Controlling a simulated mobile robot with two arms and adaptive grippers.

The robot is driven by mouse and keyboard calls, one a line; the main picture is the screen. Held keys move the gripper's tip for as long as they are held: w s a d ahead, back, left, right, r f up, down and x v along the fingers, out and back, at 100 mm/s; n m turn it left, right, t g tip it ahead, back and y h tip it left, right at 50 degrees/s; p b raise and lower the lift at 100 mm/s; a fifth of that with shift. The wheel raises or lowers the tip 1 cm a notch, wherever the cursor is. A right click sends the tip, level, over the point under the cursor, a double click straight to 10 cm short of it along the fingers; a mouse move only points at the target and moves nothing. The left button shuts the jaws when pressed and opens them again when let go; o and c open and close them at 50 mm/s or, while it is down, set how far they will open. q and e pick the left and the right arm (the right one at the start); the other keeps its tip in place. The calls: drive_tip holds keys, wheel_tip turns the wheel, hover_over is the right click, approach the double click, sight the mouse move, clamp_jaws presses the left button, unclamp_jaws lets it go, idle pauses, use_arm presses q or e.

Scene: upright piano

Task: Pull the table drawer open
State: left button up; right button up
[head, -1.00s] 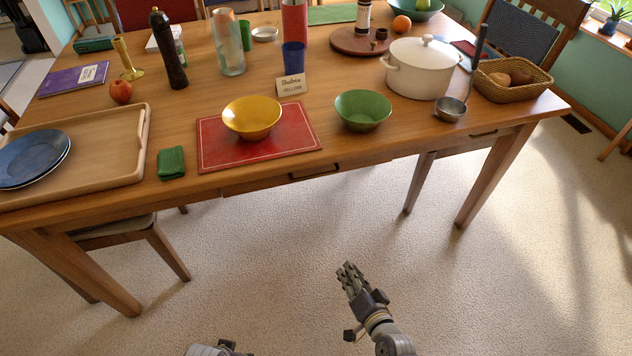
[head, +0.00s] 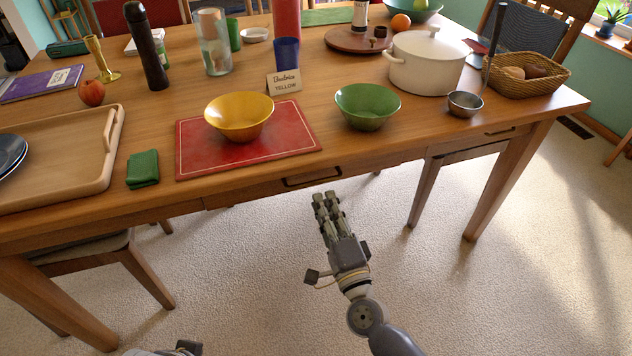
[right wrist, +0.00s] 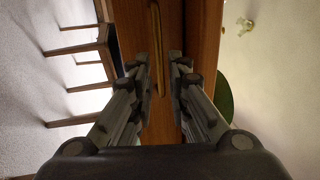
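The wooden table (head: 400,143) has a drawer (head: 255,189) in its front edge with a dark bar handle (head: 312,177). The drawer looks closed. My right gripper (head: 326,197) is just in front of and below this handle, pointing at it. In the right wrist view, the handle (right wrist: 155,45) lies ahead near the left finger, and my right gripper (right wrist: 163,75) has a gap between its fingers with nothing held. Contact with the handle cannot be made out. My left gripper (head: 185,349) shows only in part at the bottom edge.
A second handle (head: 500,132) is on the table front at the right. Above the drawer lie a red mat (head: 190,150), a yellow bowl (head: 239,117) and a green bowl (head: 367,107). A chair (head: 85,262) stands under the left side. Carpet in front is clear.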

sight(316, 181)
drive_tip(key=x, duration=0.7)
clamp_jaws()
